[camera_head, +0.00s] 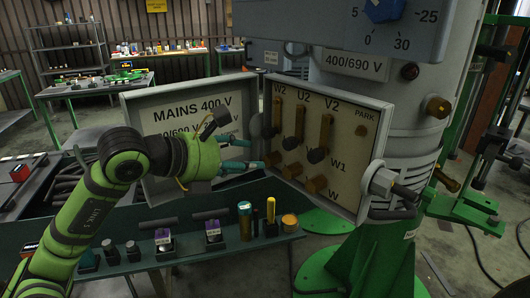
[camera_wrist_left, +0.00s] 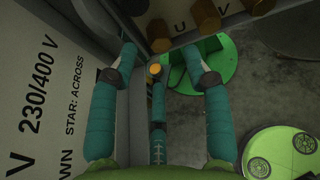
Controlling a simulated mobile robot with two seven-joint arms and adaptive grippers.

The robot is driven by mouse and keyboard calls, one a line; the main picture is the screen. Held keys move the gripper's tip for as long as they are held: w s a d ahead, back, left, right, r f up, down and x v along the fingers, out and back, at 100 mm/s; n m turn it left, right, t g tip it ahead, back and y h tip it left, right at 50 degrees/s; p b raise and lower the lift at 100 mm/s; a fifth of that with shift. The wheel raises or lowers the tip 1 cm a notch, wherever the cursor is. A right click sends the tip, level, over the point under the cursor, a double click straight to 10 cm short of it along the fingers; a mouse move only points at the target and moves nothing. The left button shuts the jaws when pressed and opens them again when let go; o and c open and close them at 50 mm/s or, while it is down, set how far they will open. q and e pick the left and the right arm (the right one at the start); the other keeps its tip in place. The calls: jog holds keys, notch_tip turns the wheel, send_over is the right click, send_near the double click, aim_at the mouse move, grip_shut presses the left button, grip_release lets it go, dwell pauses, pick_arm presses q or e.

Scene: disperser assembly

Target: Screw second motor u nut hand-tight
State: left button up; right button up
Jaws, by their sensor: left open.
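The open terminal box (camera_head: 345,181) stands on the grey machine, its panel lettered W2, U2, V2 and W1. Brass link bars with dark knobs run down the panel. In the lower row, the leftmost brass nut, the U nut (camera_head: 273,159), is nearest my left gripper (camera_head: 256,154). The other lower nuts are the middle nut (camera_head: 293,170) and the W nut (camera_head: 317,184). In the left wrist view, my teal fingers (camera_wrist_left: 158,57) are spread apart and empty. The U nut (camera_wrist_left: 158,36) sits just beyond and between their tips. Its seating is not clear. My right gripper is out of view.
The box's lettered door (camera_head: 165,112) hangs open to the left, close beside my left fingers. A green bench (camera_head: 195,263) below carries several small tools and parts. A green round foot (camera_wrist_left: 205,70) stands on the floor underneath.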

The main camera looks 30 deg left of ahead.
aim_at(266, 161)
pick_arm(q)
jog(key=p+x, duration=0.1)
jog(key=x, duration=0.3)
jog(key=shift+w+r+p, duration=0.15)
jog(key=shift+w+p, duration=0.05)
jog(key=shift+p, duration=0.15)
jog(key=shift+w+d+f, duration=0.2)
jog(key=shift+w+f, duration=0.2)
jog(key=shift+w, duration=0.1)
jog(key=shift+c, duration=0.4)
jog(key=shift+f, duration=0.1)
grip_shut()
